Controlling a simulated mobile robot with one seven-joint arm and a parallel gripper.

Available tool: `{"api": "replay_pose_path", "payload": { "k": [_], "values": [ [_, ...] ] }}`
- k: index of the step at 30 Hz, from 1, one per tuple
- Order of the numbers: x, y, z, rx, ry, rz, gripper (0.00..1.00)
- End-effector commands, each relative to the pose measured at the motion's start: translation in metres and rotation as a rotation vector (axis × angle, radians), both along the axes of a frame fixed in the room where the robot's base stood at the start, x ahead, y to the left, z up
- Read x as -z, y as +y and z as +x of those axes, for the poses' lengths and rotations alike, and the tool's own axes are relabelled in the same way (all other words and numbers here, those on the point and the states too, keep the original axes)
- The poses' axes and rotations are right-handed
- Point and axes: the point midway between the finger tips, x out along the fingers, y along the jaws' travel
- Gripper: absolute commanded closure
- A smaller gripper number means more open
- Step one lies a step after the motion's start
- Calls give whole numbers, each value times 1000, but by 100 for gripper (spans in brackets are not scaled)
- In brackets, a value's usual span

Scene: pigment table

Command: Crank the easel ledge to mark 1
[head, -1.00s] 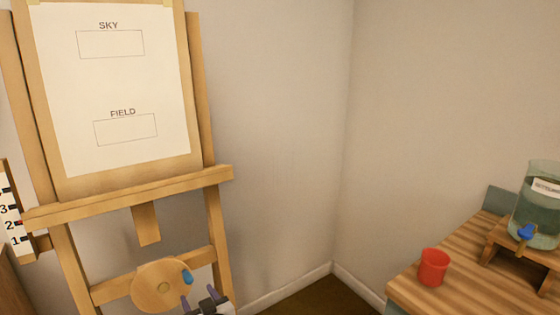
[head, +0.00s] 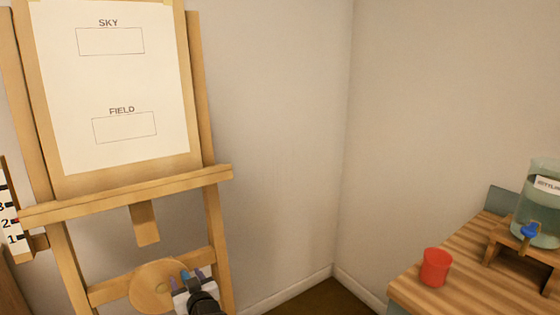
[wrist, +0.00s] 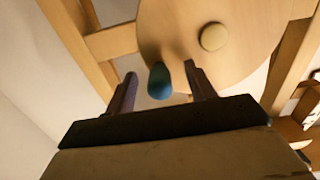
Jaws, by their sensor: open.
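The easel ledge (head: 130,196) is a wooden bar across the easel under the white sheet. A round wooden crank disc (head: 150,287) sits below it, with a blue handle (head: 185,276) near its right edge. The handle also shows in the wrist view (wrist: 159,82). My gripper (head: 188,277) is open, with one finger on each side of the handle; gaps show on both sides in the wrist view. A white scale (head: 8,220) with marks 1, 2 and 3 stands at the left edge, partly cut off. A small red mark shows near 2.
A wooden table (head: 460,258) at the right holds a red cup (head: 435,267) and a glass dispenser (head: 540,205) with a blue tap on a wooden stand. The easel legs flank the disc. Bare wall and floor lie between easel and table.

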Motion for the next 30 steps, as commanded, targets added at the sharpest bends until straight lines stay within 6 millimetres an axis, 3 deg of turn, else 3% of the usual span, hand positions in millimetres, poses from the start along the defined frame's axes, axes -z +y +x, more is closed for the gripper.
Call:
{"api": "replay_pose_path", "payload": {
  "k": [2, 13, 19, 30],
  "values": [
    [0, 0, 0, 0, 0, 0, 45],
    [0, 0, 0, 0, 0, 0, 94],
    [6, -1, 0, 0, 1, 0, 94],
    [41, -5, -2, -2, 9, -3, 94]
  ]
}}
